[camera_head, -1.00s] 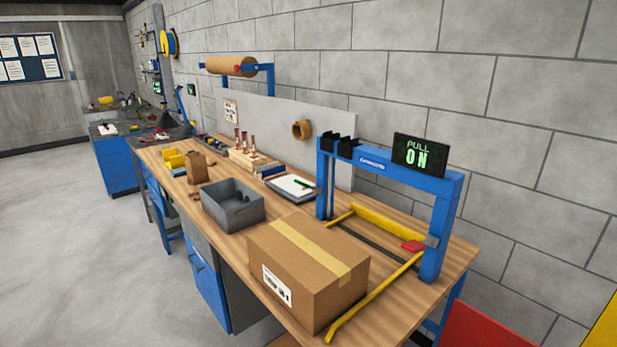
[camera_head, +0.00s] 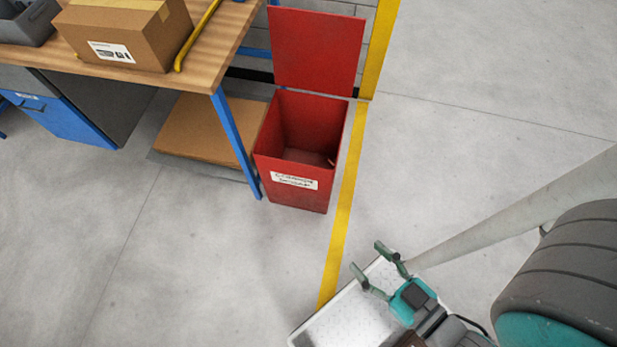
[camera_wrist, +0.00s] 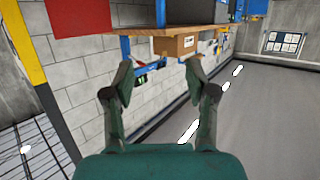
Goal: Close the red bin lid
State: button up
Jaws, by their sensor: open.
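The red bin (camera_head: 296,160) stands on the floor beside the right end of the workbench in the head view, with a white label on its front. Its red lid (camera_head: 316,50) is open, standing upright at the back edge against the wall side. The inside of the bin looks mostly empty, though a small dark thing may lie at the bottom right. My gripper (camera_head: 367,267) is open and empty, below and to the right of the bin, apart from it. In the wrist view my gripper (camera_wrist: 157,85) spreads its two fingers, and a red panel (camera_wrist: 78,16) shows at the top left.
The wooden workbench (camera_head: 215,65) with a cardboard box (camera_head: 125,35) stands left of the bin. Flat cardboard (camera_head: 203,128) lies under it. A yellow floor line (camera_head: 345,190) runs along the bin's right side. The floor (camera_head: 470,110) to the right is clear.

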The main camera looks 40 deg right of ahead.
aim_at(314, 51)
jog(key=i+l+u, duration=0.2)
jog(key=l, duration=0.9)
jog(key=l+u, duration=0.25)
jog(key=l, duration=0.85)
jog(key=l+u, duration=0.2)
jog(key=l, duration=0.5)
jog(key=l+u, duration=0.25)
jog(key=l, duration=0.45)
jog(key=k+l+u, duration=0.2)
jog(key=l, duration=0.5)
jog(key=l+u, duration=0.25)
jog(key=l, duration=0.45)
jog(key=k+l+u, duration=0.2)
jog(key=l, duration=0.45)
jog(key=k+l+u, duration=0.25)
jog(key=l, duration=0.35)
jog(key=k+l+u, duration=0.2)
jog(key=l, duration=0.35)
jog(key=k+l+u, duration=0.25)
jog(key=k+l, duration=0.35)
jog(key=l, duration=0.2)
jog(key=k+l, duration=0.1)
jog(key=l, duration=0.25)
jog(key=i+l+u, duration=0.1)
jog(key=i+l, duration=0.15)
jog(key=l, duration=0.15)
jog(key=i+l+u, duration=0.1)
jog(key=l, duration=0.3)
jog(key=i, duration=0.1)
